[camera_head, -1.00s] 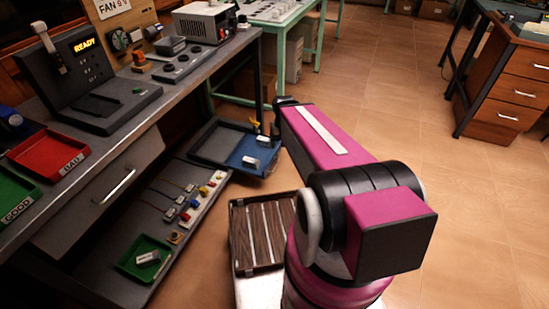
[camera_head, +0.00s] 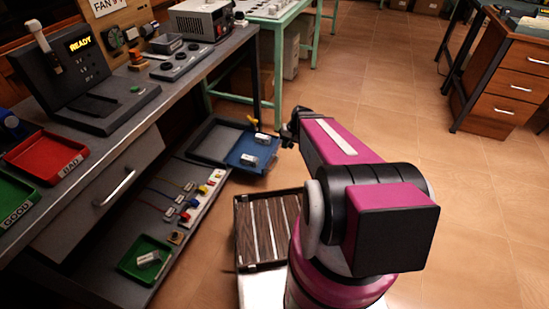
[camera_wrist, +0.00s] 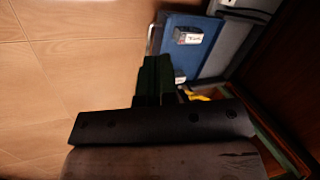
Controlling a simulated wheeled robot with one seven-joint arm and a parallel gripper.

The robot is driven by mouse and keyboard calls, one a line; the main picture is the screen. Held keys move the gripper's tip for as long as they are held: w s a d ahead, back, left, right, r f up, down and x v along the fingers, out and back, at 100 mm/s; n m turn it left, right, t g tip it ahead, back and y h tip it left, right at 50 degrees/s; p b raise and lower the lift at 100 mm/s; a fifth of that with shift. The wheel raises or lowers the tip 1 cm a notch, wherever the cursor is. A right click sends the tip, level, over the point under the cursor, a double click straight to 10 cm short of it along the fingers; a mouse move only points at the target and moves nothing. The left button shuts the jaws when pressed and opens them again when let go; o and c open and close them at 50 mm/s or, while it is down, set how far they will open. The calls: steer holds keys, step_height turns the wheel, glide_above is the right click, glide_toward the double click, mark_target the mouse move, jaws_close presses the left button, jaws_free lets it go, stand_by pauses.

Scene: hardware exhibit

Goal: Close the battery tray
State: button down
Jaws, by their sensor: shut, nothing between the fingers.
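The battery tray (camera_head: 232,154) is blue and grey and sits pulled out at the far end of the low shelf under the bench. Two small white batteries, one nearer (camera_head: 249,160) and one farther (camera_head: 262,138), lie on its blue part. My gripper (camera_head: 288,132) is just right of the tray's outer end, with a small gap showing in the head view. In the wrist view the dark fingers (camera_wrist: 153,82) are together and empty, pointing along the tray's edge (camera_wrist: 190,62). Whether they touch the tray I cannot tell.
The bench (camera_head: 120,120) stands over the tray, with a closed drawer (camera_head: 100,190) beneath its top. A green tray (camera_head: 145,260) and cables lie on the low shelf. A dark slatted deck (camera_head: 265,230) is below my arm. The tiled floor (camera_head: 390,110) to the right is clear.

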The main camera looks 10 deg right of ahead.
steer(key=w+d+f+m+t+y, duration=0.1)
steer(key=w+d+f+m+y, duration=0.15)
steer(key=w+f, duration=0.5)
steer(key=m+t+y, duration=0.2)
steer(key=t, duration=0.1)
glide_toward(270, 158)
steer(key=s+d+r, duration=0.1)
steer(key=s+d, duration=0.2)
steer(key=d, duration=0.2)
steer(key=shift+h, duration=0.25)
steer(key=x, duration=0.9)
steer(key=shift+w+a+f, duration=0.1)
steer(key=shift+w+a, duration=0.1)
steer(key=shift+w, duration=0.15)
steer(key=shift+w+a, duration=0.5)
steer(key=shift+a, duration=0.45)
steer(key=shift+w+a+r, duration=0.2)
steer(key=shift+w+a, duration=0.15)
steer(key=shift+a, duration=0.3)
steer(key=shift+a, duration=0.1)
steer(key=w+a, duration=0.3)
steer(key=a, duration=0.3)
steer(key=w+a, duration=0.4)
steer(key=a, duration=0.3)
steer(key=w+a, duration=0.4)
steer(key=a, duration=0.2)
steer(key=shift+w+a, duration=0.2)
steer(key=shift+a, duration=0.05)
